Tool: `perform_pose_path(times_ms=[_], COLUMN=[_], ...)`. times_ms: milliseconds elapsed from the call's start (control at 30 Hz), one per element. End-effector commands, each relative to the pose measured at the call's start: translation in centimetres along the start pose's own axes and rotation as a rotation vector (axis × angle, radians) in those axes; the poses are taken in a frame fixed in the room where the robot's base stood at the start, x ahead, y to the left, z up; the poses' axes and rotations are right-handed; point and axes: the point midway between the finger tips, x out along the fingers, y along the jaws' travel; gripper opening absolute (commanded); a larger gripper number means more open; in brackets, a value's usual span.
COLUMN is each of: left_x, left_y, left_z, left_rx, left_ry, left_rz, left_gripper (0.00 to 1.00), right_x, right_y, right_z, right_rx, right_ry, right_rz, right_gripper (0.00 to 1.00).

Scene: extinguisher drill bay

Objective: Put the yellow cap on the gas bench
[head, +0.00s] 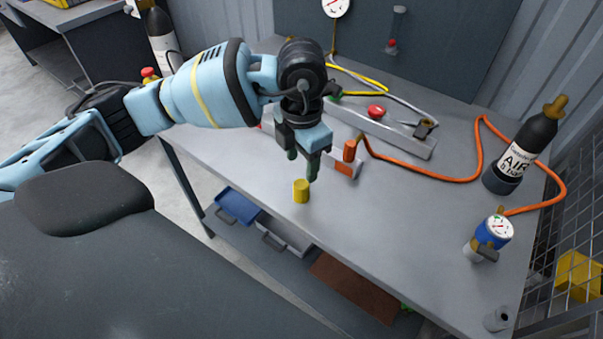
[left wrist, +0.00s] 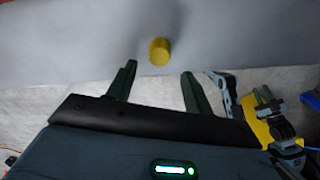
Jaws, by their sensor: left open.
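The yellow cap (head: 301,191) is a small cylinder standing upright on the grey gas bench (head: 400,220), near its front edge. My left gripper (head: 302,168) is open and empty just above and behind the cap in the head view. In the left wrist view the cap (left wrist: 160,51) shows beyond the fingertips, between the lines of the two fingers (left wrist: 160,68), and apart from both.
An orange block (head: 349,151) stands close to the right of my left gripper. Behind it are a grey manifold bar with a red knob (head: 376,111) and an orange hose (head: 440,177). A black AIR cylinder (head: 524,150) and a gauge regulator (head: 490,238) stand at right. The middle front of the bench is clear.

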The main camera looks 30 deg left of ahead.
Motion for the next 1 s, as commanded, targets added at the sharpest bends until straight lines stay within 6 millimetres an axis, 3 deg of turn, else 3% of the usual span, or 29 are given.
perform_pose_path(times_ms=[100,300,1000], left_x=[-2.2,-4.2,-4.7], left_y=[0.0,0.0,0.0], left_z=[0.0,0.0,0.0], left_rx=[0.001,0.001,0.001], left_ry=[-0.003,-0.001,0.001], left_rz=[0.001,0.0,0.0], left_gripper=[0.52,0.52,0.52], right_x=[-0.1,-0.1,-0.1], right_y=[0.0,0.0,0.0], right_z=[-0.1,0.0,0.1], right_rx=[0.0,0.0,0.0], right_ry=[0.001,0.0,-0.003], right_rz=[0.0,0.0,0.0], right_gripper=[0.36,0.36,0.36])
